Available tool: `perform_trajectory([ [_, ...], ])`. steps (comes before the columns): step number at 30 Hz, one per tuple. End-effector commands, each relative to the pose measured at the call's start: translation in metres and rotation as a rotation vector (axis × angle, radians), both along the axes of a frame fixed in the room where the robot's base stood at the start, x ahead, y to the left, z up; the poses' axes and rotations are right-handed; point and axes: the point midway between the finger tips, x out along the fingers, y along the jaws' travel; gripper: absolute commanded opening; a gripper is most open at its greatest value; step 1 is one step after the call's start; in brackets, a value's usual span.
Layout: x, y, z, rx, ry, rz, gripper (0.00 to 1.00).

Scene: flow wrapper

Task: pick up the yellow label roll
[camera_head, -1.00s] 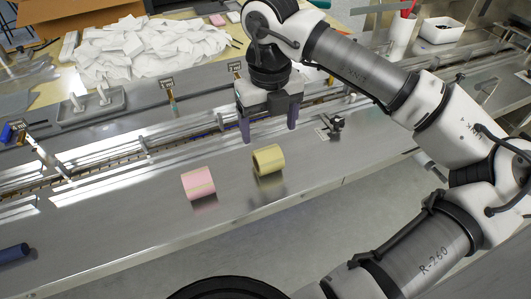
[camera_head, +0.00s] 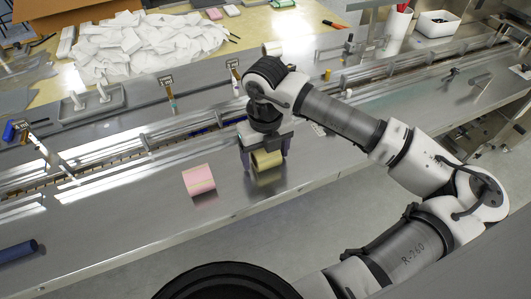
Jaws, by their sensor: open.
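The yellow label roll (camera_head: 267,160) lies on its side on the steel table, its upper part covered by my gripper. My gripper (camera_head: 265,165) is open and lowered over it, with one finger on each side of the roll. I cannot tell whether either finger touches it. A pink label roll (camera_head: 199,180) lies on its side to the left, apart from the gripper.
The steel table (camera_head: 130,220) is clear in front of the rolls. Behind them runs the conveyor channel with rails (camera_head: 190,132). A dark blue cylinder (camera_head: 17,252) lies at the far left. White packets (camera_head: 150,40) are heaped at the back.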

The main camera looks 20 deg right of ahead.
Motion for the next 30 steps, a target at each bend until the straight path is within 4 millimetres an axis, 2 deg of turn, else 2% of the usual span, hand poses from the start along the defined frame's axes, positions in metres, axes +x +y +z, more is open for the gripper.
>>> perform_trajectory([
  [2, 0.0, 0.0, 0.0, 0.0, 0.0, 0.0, 0.76],
  [12, 0.0, 0.0, 0.0, 0.0, 0.0, 0.0, 0.31],
  [13, 0.0, 0.0, 0.001, 0.0, 0.0, 0.0, 0.29],
  [23, 0.0, -0.001, 0.005, -0.001, -0.001, -0.001, 0.29],
  [26, 0.001, -0.001, 0.013, -0.002, -0.001, -0.002, 0.29],
  [30, 0.001, -0.001, 0.034, -0.004, -0.002, -0.001, 0.29],
])
